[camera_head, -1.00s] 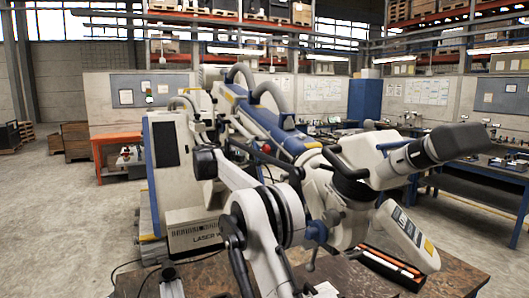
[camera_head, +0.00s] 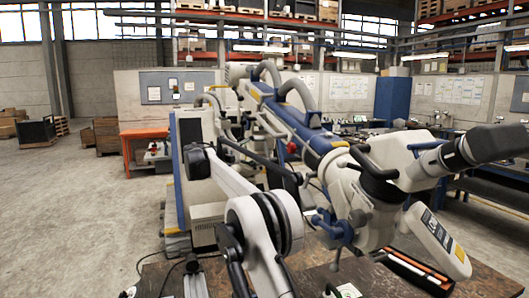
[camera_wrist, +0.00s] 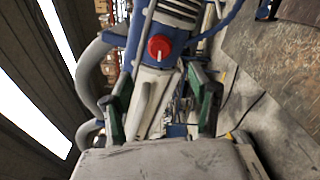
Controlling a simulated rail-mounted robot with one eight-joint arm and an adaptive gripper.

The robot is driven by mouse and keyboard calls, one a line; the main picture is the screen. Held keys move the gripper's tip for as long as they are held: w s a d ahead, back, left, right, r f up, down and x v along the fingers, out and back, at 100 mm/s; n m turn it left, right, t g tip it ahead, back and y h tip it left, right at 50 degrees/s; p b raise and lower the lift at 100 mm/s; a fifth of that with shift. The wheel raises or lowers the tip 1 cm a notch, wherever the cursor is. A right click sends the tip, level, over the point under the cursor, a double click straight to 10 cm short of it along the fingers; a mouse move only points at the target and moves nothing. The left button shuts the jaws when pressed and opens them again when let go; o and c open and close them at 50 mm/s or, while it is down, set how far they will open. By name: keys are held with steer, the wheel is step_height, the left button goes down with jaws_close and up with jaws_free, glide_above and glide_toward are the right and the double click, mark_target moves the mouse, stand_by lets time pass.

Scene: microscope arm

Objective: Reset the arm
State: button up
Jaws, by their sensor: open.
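The microscope arm (camera_head: 320,145) is a long white and blue boom rising from a white cabinet (camera_head: 197,165) and ending in a microscope head (camera_head: 400,165) with dark eyepieces at the right. A red knob (camera_head: 292,148) sits on the boom's side. In the wrist view the boom fills the middle, with the red knob (camera_wrist: 159,48) facing me. My gripper (camera_wrist: 160,98) is open, its two green-edged fingers apart, one on each side of the pale boom section below the knob. Contact cannot be told. In the head view my gripper cannot be made out clearly.
A brown work surface (camera_head: 320,275) lies in front, below the microscope head. An orange table (camera_head: 145,150) stands behind at the left, and blue workbenches (camera_head: 490,190) are at the right. The concrete floor (camera_head: 80,220) at the left is clear. Several pipes cross overhead.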

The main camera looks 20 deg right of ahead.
steer(key=shift+s, duration=0.1)
stand_by(0.3)
steer(key=s+f+t+y+b, duration=0.2)
steer(key=s+y, duration=0.3)
steer(key=s, duration=0.7)
steer(key=s+f+t+y+b, duration=0.15)
steer(key=s+y, duration=0.25)
steer(key=s, duration=0.8)
steer(key=s+a+f+m+t+y+b, duration=0.1)
steer(key=s+a+f+y, duration=0.2)
steer(key=s+f, duration=0.4)
steer(key=s+a+f+t+y+b, duration=0.1)
steer(key=s+a+f+y, duration=0.2)
steer(key=s, duration=1)
steer(key=s+a+f+m+t+y+b, duration=0.1)
steer(key=s+a+f+t+y, duration=0.1)
steer(key=s+a+f, duration=0.6)
step_height(320, 180, down, 5)
steer(key=shift+s+r+m+y, duration=0.1)
steer(key=shift+s+m+y, duration=0.3)
steer(key=shift+s, duration=0.75)
